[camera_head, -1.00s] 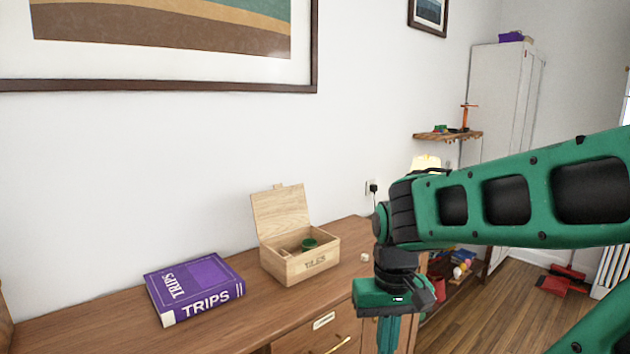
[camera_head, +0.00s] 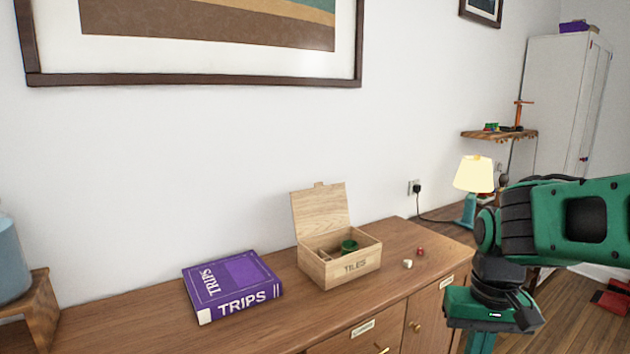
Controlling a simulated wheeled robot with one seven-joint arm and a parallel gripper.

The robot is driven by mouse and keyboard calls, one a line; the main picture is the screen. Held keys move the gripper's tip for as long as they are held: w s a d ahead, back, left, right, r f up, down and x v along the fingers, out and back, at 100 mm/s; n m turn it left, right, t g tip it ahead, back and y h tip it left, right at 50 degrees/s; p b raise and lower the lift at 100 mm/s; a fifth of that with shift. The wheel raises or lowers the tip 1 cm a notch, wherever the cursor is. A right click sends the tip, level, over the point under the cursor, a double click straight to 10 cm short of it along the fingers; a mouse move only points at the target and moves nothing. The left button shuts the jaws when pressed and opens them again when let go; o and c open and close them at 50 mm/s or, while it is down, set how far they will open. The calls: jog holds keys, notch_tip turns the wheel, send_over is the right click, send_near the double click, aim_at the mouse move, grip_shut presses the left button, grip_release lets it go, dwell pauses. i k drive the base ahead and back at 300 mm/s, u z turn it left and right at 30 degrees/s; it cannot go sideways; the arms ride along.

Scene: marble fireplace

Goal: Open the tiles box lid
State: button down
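The wooden tiles box (camera_head: 343,272) stands on the dresser top, with "TILES" on its front. Its lid (camera_head: 320,210) is up, standing open at the back of the box. A small dark green round thing (camera_head: 349,246) shows inside the box. My gripper (camera_head: 480,341) points down at the lower right, to the right of the box and apart from it. Its fingertips are cut off by the bottom edge, so whether it is open or shut is not clear.
A purple TRIPS book (camera_head: 232,287) lies left of the box on the dresser (camera_head: 130,325). A lamp (camera_head: 473,178) stands behind my arm. A wall shelf (camera_head: 499,134) is farther back.

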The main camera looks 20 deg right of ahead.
aim_at(322, 209)
jog(key=i, duration=1)
jog(key=u, duration=0.05)
